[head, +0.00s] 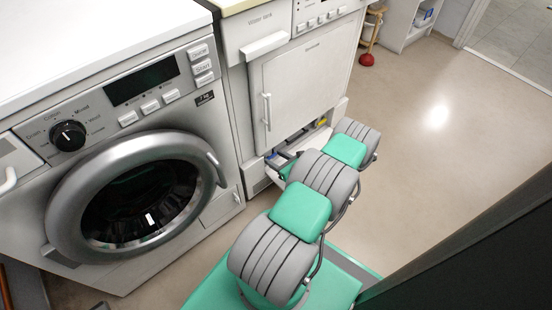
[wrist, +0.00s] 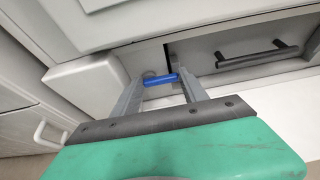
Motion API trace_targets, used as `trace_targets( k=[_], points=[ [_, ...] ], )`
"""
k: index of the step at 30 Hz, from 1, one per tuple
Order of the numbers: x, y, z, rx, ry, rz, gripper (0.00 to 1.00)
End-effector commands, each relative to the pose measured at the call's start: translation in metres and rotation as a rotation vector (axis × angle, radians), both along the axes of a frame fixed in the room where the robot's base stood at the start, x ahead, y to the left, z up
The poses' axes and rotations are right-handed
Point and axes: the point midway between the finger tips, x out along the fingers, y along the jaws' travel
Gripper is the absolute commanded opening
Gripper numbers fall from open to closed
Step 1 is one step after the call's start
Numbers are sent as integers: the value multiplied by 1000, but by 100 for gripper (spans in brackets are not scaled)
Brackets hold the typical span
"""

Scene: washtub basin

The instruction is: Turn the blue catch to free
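The blue catch (wrist: 160,80) is a short bar on the pale front panel in the wrist view, lying nearly level across the picture. A round grey mount shows behind its left part. My gripper (wrist: 161,82) is open, with its two grey fingers apart, one near each end of the bar. I cannot tell whether either finger touches it. In the head view my gripper (head: 274,158) is low at the white cabinet front, partly hidden by my arm, and I cannot make out the catch there.
A recess with a dark bar handle (wrist: 257,54) lies right of the catch. A pale block (wrist: 85,88) juts out at left. The washing machine (head: 120,150) stands left of the white appliance (head: 300,85). Open floor (head: 430,150) lies to the right.

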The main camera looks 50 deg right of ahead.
Motion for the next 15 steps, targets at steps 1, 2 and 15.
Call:
trace_targets(
  k=[1,2,15],
  points=[
    [0,0,0,1,0,1,35],
    [0,0,0,1,0,1,32],
    [0,3,1,-60,14,1,10]
  ],
)
